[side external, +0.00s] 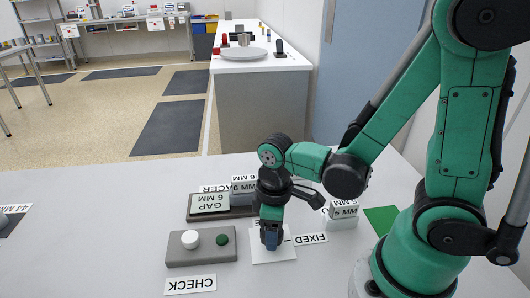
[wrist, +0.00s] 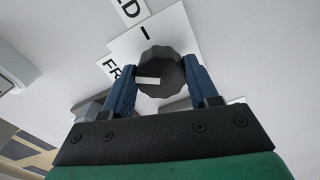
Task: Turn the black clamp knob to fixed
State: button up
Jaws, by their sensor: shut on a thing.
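The black clamp knob (wrist: 168,66) is round with a scalloped edge and a white pointer mark. It sits on a white square plate (wrist: 125,42), which also shows in the side view (side external: 284,254). In the wrist view the pointer lies toward the left, on the side of a partly hidden label starting "FR" (wrist: 107,68), not toward the label ending "ED" (wrist: 131,9). My gripper (wrist: 162,80) has its blue fingers on both sides of the knob, shut on it. In the side view my gripper (side external: 271,240) hides the knob; the FIXED label (side external: 311,239) lies right of the plate.
A grey box (side external: 201,257) with a white and a green button stands left of the plate, with a CHECK label (side external: 190,284) in front. A gap display (side external: 209,203) and a 5 MM block (side external: 343,211) stand behind. A green patch (side external: 381,219) lies right.

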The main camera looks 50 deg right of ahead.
jog(key=m, duration=0.5)
jog(key=shift+a+m, duration=0.1)
jog(key=shift+m, duration=0.2)
jog(key=m, duration=0.5)
jog(key=shift+m, duration=0.4)
jog(key=o, duration=1.3)
jog(key=shift+r, duration=2.8)
